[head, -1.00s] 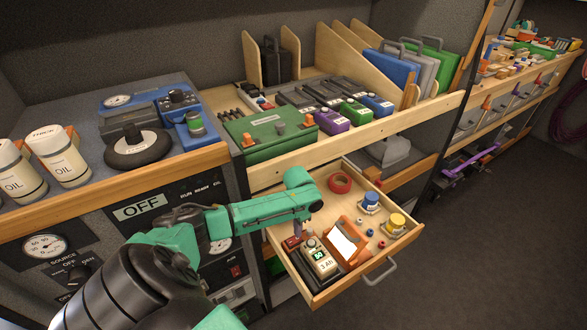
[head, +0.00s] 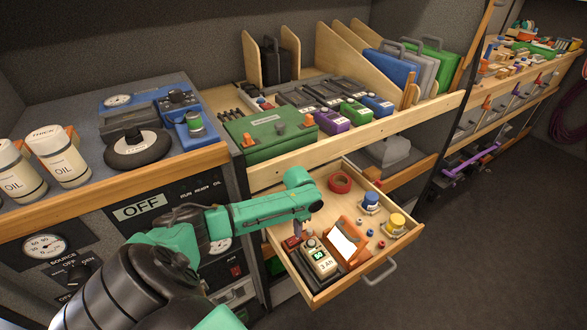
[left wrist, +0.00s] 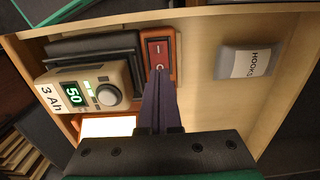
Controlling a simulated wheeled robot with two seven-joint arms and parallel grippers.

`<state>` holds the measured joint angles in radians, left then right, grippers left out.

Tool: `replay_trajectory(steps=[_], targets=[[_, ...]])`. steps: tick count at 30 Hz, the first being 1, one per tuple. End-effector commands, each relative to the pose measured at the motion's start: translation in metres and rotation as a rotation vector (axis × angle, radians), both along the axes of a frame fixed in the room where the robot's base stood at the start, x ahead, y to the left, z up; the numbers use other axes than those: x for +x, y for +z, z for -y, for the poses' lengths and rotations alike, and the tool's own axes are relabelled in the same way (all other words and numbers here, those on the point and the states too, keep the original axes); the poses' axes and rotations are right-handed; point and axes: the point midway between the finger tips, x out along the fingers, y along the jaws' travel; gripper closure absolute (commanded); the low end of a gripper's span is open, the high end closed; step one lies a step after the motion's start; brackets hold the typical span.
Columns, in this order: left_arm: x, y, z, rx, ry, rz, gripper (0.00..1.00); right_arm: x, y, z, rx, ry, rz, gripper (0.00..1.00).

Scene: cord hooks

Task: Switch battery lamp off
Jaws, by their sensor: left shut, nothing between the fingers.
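An orange-framed lamp (head: 345,243) with a bright white panel lies in the open drawer; its panel (left wrist: 108,126) glows in the left wrist view. Beside it is a beige battery unit (head: 320,262) marked 3 Ah, with a green display reading 50 and a grey dial, also in the left wrist view (left wrist: 85,88). A red-brown rocker switch marked I and O (left wrist: 160,50) sits next to it. My left gripper (left wrist: 159,76) is shut and empty, its tips at the O end of the rocker; I cannot tell whether they touch. My right gripper is out of view.
The drawer (head: 318,295) also holds a red tape roll (head: 340,182), a blue-lidded jar (head: 369,202), a yellow-lidded jar (head: 394,224) and small caps. A grey HOOKS box (left wrist: 250,62) is at right in the wrist view. A shelf with a green case (head: 270,136) overhangs the drawer.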

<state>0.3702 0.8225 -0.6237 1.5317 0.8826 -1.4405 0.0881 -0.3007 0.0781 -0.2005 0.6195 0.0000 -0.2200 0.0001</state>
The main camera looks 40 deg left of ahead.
Motion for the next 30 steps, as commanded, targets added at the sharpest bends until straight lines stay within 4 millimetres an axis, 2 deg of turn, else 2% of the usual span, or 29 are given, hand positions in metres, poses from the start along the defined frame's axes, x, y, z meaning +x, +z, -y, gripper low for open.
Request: replay_trajectory(steps=[30], targets=[[0.000, -0.011, 0.000, -0.001, 0.000, 0.000, 1.00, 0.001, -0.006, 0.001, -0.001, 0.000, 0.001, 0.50]])
